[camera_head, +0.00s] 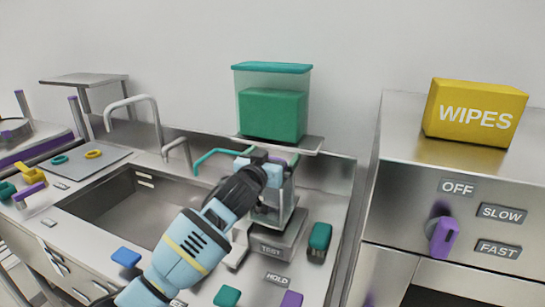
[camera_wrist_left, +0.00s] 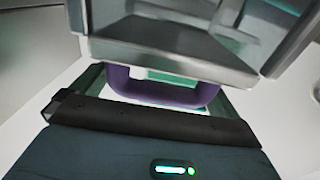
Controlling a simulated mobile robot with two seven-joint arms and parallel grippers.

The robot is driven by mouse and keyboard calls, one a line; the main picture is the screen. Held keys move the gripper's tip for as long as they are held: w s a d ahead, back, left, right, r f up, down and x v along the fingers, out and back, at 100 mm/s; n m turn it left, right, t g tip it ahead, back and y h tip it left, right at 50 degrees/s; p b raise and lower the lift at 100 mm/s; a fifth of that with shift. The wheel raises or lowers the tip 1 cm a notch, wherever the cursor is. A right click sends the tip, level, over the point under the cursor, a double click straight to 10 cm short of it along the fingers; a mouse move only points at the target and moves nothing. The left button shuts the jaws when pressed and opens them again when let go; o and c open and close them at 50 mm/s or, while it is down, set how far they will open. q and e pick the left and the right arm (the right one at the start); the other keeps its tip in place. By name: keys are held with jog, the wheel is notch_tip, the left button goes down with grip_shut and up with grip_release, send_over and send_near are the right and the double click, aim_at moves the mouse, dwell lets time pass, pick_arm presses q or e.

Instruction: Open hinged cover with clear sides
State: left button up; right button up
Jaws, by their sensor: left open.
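In the left wrist view a purple handle (camera_wrist_left: 165,91) lies just ahead of the gripper's dark body, between the jaws. The grey edge of the cover (camera_wrist_left: 170,50) fills the view beyond it. I cannot tell whether the jaws touch the handle. My right gripper is not in view.
A clear bin with a teal lid (camera_head: 272,100) stands on a shelf behind the unit. A green block (camera_head: 319,238) is close on the unit's right. The sink (camera_head: 125,205) and faucet are left. A cabinet with a purple knob (camera_head: 441,238) and WIPES box (camera_head: 475,112) is right.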

pick_arm(q)
jog(key=c, duration=1.1)
jog(key=shift+r, duration=0.1)
